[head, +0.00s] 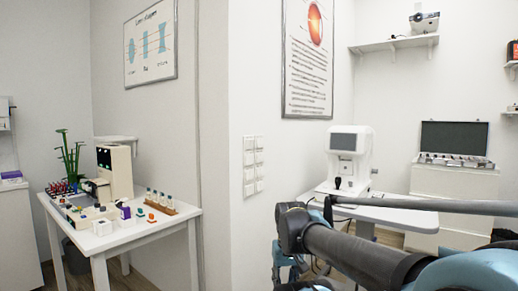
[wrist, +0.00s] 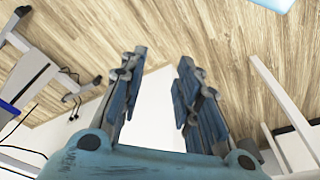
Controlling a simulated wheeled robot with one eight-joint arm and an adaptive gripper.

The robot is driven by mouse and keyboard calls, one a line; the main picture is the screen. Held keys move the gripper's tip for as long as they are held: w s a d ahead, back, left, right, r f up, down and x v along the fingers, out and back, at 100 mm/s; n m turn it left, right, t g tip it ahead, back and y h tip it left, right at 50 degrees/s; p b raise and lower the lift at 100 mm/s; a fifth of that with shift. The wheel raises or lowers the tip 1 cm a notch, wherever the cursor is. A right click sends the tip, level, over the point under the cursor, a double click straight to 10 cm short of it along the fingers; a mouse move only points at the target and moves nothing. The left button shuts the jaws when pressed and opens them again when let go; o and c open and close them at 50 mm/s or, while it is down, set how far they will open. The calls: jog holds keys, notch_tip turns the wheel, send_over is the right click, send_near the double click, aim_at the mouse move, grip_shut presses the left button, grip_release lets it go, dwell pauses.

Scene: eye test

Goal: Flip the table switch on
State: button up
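My gripper (wrist: 161,68) is open and empty in the wrist view, its two blue-grey fingers apart above wood floor and a white surface. In the head view my arm reaches in from the right, with the gripper low in the middle, partly cut off by the frame. A white eye instrument (head: 348,160) with a dark screen stands on a pale table (head: 405,217) behind my arm. I cannot make out a switch on this table; my arm hides part of it. A panel of white wall switches (head: 253,165) is on the wall left of the instrument.
A white table (head: 170,225) at left bears a device (head: 118,170), vials and small boxes. A lens case (head: 455,145) stands open on a white cabinet (head: 450,184) at right. In the wrist view, a metal stand (wrist: 30,87) and cables lie left.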

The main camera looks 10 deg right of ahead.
jog(key=shift+s+a+r, duration=0.1)
jog(key=shift+s+r, duration=0.2)
jog(key=shift+s, duration=0.05)
grip_shut()
jog(key=w+a+r+m+t+y, duration=0.15)
jog(key=w+r+m+y, duration=0.25)
jog(key=w+r+m, duration=0.5)
jog(key=w+a+r+m+t+y, duration=0.1)
jog(key=w+a+r+m+y, duration=0.3)
jog(key=w+r, duration=0.8)
jog(key=w+d+r+m+t+y, duration=0.1)
jog(key=w+d+r+m, duration=0.3)
jog(key=w, duration=0.4)
jog(key=w+d+r+m+t+y, duration=0.1)
jog(key=w+d+r+m+t, duration=0.2)
jog(key=w+d+r+m, duration=0.2)
jog(key=w+d+r+m+t+y, duration=0.1)
jog(key=w+d+r+m+t, duration=0.2)
jog(key=w+d, duration=0.6)
notch_tip(320, 180, up, 3)
jog(key=shift+w+f+m+y, duration=0.1)
jog(key=shift+w+m+y, duration=0.3)
jog(key=shift+w+m, duration=0.55)
jog(key=shift+s, duration=0.15)
